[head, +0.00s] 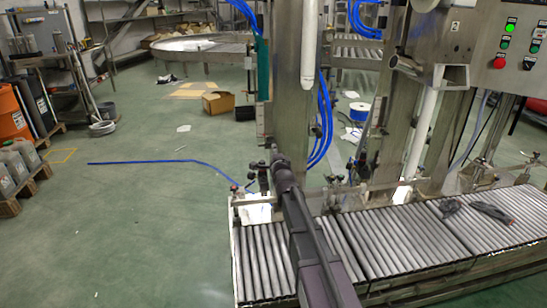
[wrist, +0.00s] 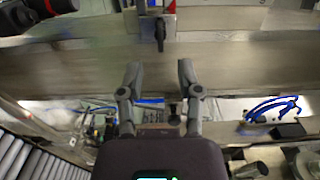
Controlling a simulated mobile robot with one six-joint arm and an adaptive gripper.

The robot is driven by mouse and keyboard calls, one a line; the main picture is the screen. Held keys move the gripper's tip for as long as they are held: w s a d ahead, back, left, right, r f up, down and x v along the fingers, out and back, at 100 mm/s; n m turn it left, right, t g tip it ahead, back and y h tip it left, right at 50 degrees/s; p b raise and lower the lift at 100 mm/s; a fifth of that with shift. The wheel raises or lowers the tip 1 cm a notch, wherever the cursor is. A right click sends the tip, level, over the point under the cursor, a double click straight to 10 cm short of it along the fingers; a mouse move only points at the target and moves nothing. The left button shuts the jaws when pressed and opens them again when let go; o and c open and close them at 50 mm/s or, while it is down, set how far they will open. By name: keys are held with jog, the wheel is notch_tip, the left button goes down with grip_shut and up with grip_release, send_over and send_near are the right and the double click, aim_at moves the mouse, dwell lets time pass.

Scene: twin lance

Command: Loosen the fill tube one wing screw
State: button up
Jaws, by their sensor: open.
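In the wrist view, a small dark wing screw or handle (wrist: 160,36) sits on a metal bracket at the top centre, against a steel column. My gripper (wrist: 160,76) is open and empty, with its two fingers apart below the screw in the picture. The fingers do not touch the screw. In the head view, my gripper (head: 277,166) is at the front of the left steel column (head: 288,110), partly hidden by my own arm. A white fill tube (head: 308,45) hangs on that column. The screw cannot be made out clearly in the head view.
A roller conveyor (head: 400,245) runs below my arm. A second white tube (head: 422,130) and a control panel (head: 510,45) stand to the right. Blue hoses (head: 325,120) hang beside the left column. Green floor at left is mostly clear, with a cardboard box (head: 218,104) farther back.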

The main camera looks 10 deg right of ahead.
aim_at(271, 143)
jog(key=shift+w, duration=0.1)
dwell(0.3)
jog(key=shift+w, duration=3.35)
grip_shut()
